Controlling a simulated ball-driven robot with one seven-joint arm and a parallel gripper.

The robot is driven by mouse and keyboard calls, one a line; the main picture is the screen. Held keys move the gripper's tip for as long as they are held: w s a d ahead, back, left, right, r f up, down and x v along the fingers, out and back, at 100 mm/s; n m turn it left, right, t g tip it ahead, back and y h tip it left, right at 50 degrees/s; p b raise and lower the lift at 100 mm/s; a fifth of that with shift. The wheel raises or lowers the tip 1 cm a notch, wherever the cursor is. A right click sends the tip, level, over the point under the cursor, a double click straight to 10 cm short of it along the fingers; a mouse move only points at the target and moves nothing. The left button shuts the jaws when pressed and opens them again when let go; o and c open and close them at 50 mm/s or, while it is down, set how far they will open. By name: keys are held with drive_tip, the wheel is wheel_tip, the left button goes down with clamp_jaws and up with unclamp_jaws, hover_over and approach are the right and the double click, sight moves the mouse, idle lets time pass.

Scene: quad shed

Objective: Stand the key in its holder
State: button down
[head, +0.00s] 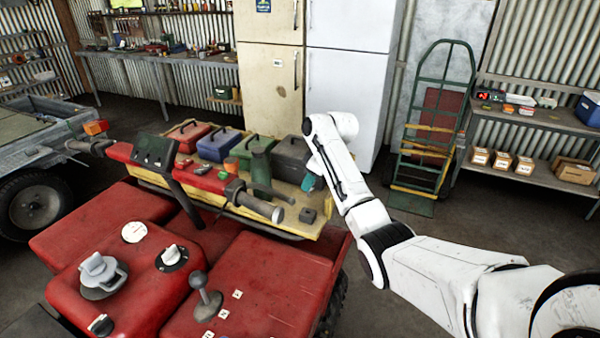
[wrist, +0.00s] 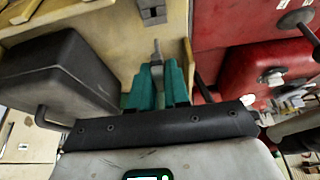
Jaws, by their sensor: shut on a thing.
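My gripper (wrist: 158,78) has teal fingers, shut on a thin grey key (wrist: 157,49) whose end sticks out past the fingertips. The rest of the key is hidden between the fingers. In the head view my gripper (head: 311,183) is above the right part of the yellow rack, beside the dark toolbox, and the key cannot be made out there. The holder, a small dark grey block (wrist: 152,10), sits on the yellow surface beyond the key's tip, apart from it. It also shows in the head view (head: 307,215) near the rack's right end.
A dark grey toolbox (wrist: 58,72) stands close by my gripper. The red quad body (head: 265,280) lies in front.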

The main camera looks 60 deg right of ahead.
sight(309, 196)
drive_tip(key=shift+w, duration=0.15)
drive_tip(key=shift+d+f+b, duration=0.1)
drive_tip(key=shift+f+b, duration=0.8)
drive_tip(key=shift+f, duration=0.1)
drive_tip(key=shift+f+b, duration=1.6)
drive_tip(key=shift+f, duration=0.25)
drive_tip(key=shift+p, duration=0.3)
drive_tip(key=shift+f+b, duration=0.5)
drive_tip(key=shift+f, duration=0.5)
drive_tip(key=shift+f, duration=0.35)
drive_tip(key=shift+f+b, duration=0.3)
drive_tip(key=shift+b, duration=0.05)
drive_tip(key=c, duration=1)
unclamp_jaws()
